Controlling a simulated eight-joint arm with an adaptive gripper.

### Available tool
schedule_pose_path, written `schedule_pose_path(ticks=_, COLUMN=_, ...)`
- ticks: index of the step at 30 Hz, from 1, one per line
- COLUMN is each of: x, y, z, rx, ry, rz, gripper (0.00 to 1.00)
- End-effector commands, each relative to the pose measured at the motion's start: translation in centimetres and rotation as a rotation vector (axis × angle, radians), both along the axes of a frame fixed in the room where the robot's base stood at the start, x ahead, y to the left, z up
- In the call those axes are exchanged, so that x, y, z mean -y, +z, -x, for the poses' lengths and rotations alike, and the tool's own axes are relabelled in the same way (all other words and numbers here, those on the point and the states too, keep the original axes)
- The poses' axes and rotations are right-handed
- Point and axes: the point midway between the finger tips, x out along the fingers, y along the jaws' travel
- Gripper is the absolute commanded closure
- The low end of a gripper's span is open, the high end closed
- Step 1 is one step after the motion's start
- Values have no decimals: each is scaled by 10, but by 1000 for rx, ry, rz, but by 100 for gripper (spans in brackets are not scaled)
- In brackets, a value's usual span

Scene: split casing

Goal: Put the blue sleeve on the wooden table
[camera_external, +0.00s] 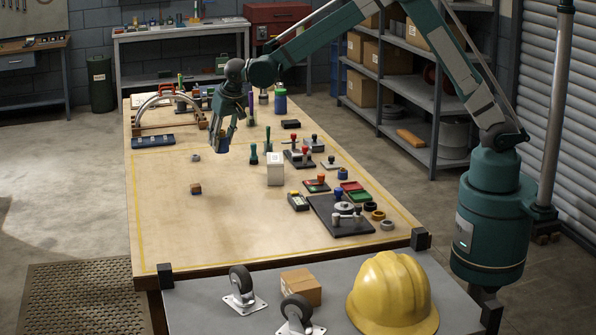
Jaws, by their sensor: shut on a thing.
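The wooden table (262,222) is a long pale top with a yellow border line; its middle is bare. My gripper (222,148) hangs pointing down over the left-middle part of the table. It is shut on a small blue piece, which looks like the blue sleeve (221,141), between its fingers. The fingers partly hide it. The held piece seems to be above the table top, but the exact gap cannot be told from this view.
A small brown block (196,188) and a grey ring (196,157) lie near the gripper. A white box (275,169) stands to the right, with several fixtures and rings beyond it. A dark blue rack (153,141) lies at left. The front left table area is clear.

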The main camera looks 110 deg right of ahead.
Motion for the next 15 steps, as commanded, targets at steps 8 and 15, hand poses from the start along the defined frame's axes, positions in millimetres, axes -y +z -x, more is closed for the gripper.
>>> schedule_pose_path(ticks=8, x=9, y=1, z=1, rx=0, ry=1, rz=2, gripper=96)
schedule_pose_path(ticks=15, x=9, y=0, z=1, rx=1, ry=1, rz=2, gripper=96)
